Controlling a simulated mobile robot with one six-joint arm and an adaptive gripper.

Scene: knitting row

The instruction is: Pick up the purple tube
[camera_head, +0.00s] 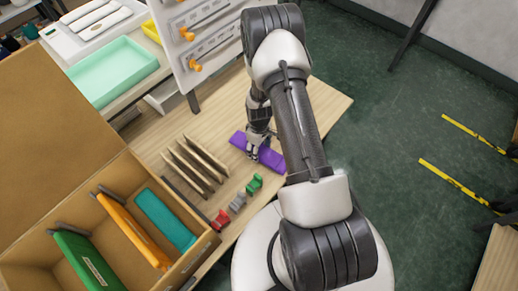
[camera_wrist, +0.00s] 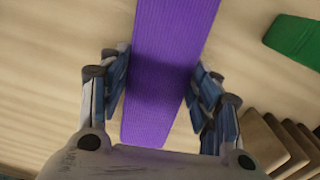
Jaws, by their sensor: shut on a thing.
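The purple tube (camera_head: 269,155) is a long, flat-looking purple piece on the wooden table, under my gripper (camera_head: 254,153) in the head view. In the wrist view the purple tube (camera_wrist: 165,75) runs from the top edge down between the two fingers of my gripper (camera_wrist: 160,85). The blue-padded fingers stand on either side of it, near its lower end. My gripper is shut on it. Whether the tube touches the table or is slightly raised cannot be told.
Upright brown slats (camera_head: 195,163) stand left of the tube. Small green (camera_head: 254,184), grey (camera_head: 238,201) and red (camera_head: 220,219) pieces lie in front. A cardboard box (camera_head: 205,246) holds green, orange and teal pieces. A white panel with orange knobs (camera_head: 187,35) stands behind. Table right of the arm (camera_head: 330,103) is clear.

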